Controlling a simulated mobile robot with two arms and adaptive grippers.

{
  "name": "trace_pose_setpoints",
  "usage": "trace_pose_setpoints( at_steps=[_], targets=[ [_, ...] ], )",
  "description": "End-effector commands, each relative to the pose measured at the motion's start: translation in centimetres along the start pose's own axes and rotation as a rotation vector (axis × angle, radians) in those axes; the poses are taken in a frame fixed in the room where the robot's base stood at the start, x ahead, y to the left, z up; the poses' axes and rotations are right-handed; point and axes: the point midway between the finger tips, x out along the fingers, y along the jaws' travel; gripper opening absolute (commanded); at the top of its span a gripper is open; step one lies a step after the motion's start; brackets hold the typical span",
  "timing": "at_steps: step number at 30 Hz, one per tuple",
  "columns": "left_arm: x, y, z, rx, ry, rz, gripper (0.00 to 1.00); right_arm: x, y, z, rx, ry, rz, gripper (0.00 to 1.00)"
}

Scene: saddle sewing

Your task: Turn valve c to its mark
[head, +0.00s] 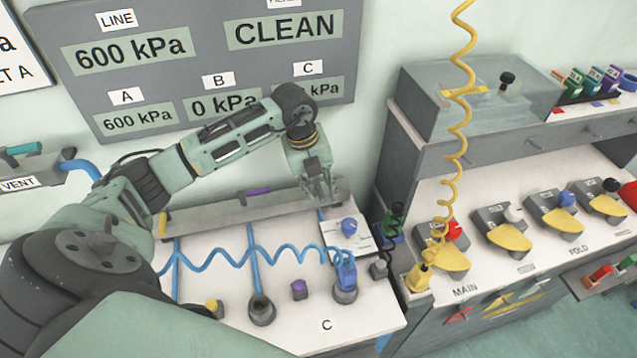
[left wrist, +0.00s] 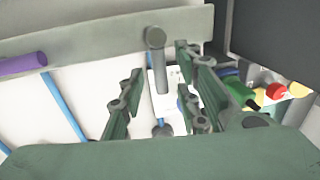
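Valve c shows in the left wrist view as a grey lever (left wrist: 158,70) on the pale manifold bar (left wrist: 90,38), its handle hanging down from a round pivot. In the head view my gripper hides this lever at the right end of the bar (head: 215,213). My left gripper (head: 320,192) points down over that end. In the left wrist view its fingers (left wrist: 160,100) are apart, one on each side of the lever, with visible gaps. I cannot see a mark for valve c clearly. My right gripper is in neither view.
A purple lever (head: 257,191) and a yellow lever (head: 162,224) sit further left on the bar. A blue knob (head: 349,227) on a white plate and a coiled blue hose (head: 215,262) lie in front. A grey display panel (head: 230,62) stands behind; a yellow coiled hose (head: 459,120) hangs right.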

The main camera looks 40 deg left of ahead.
Motion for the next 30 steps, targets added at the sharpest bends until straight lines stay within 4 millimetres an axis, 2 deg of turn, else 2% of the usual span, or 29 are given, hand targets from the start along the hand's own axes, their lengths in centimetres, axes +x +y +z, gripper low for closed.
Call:
trace_pose_setpoints(
  at_steps=[3, 9, 20, 30],
  targets=[
    [0.4, 0.0, -0.1, 0.001, 0.001, 0.001, 0.31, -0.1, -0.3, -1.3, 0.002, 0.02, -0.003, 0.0],
    [0.4, 0.0, 0.0, 0.001, 0.0, 0.001, 0.3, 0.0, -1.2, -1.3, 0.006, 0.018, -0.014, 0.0],
    [0.3, 0.1, 0.0, 0.0, 0.0, 0.001, 0.0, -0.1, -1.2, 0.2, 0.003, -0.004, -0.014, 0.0],
    [0.3, 0.1, 0.0, 0.0, -0.001, 0.002, 0.0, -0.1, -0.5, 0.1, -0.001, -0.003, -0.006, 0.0]
  ],
)
